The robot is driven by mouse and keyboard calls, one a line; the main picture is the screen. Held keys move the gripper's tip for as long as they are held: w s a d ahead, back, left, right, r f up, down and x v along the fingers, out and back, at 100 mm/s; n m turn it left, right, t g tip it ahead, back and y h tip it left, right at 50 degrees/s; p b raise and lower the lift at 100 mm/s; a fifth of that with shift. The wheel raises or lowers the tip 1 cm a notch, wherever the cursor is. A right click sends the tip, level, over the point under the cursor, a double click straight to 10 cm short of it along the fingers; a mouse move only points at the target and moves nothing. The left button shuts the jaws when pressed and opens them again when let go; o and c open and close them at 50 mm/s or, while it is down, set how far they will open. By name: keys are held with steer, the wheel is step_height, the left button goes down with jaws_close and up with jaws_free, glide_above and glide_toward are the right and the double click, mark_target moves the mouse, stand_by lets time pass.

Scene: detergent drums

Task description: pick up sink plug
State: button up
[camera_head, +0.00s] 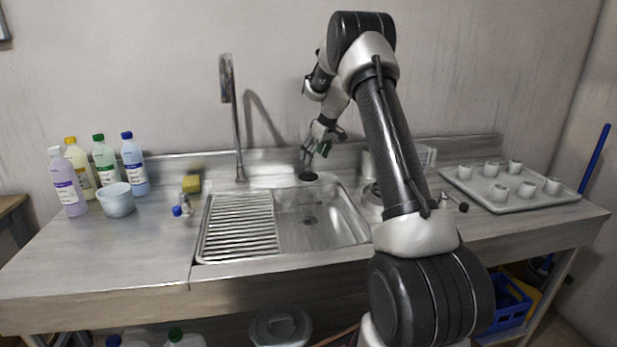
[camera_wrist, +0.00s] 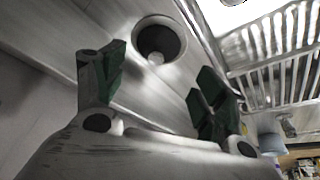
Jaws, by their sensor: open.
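The sink plug (camera_head: 309,176) is a small dark disc on the steel ledge behind the sink basin, below my gripper. My gripper (camera_head: 315,158) points down over the back ledge. Its two green-dark fingers are apart and empty in the wrist view (camera_wrist: 158,77). The gap between fingers and plug is small, but I cannot tell its exact size.
The sink basin (camera_head: 336,233) and its ribbed drainboard (camera_head: 237,232) lie in front. The tap (camera_head: 238,130) stands left of the plug. Bottles, a bowl (camera_head: 116,200) and a yellow sponge (camera_head: 191,184) are at left. A tray (camera_head: 520,205) of cups is at right. The wall is close behind.

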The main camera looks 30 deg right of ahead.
mark_target(309, 168)
steer(key=x, duration=0.8)
steer(key=shift+w+d+f, duration=0.1)
steer(key=shift+w+d, duration=0.1)
steer(key=shift+w, duration=0.15)
steer(key=c, duration=0.8)
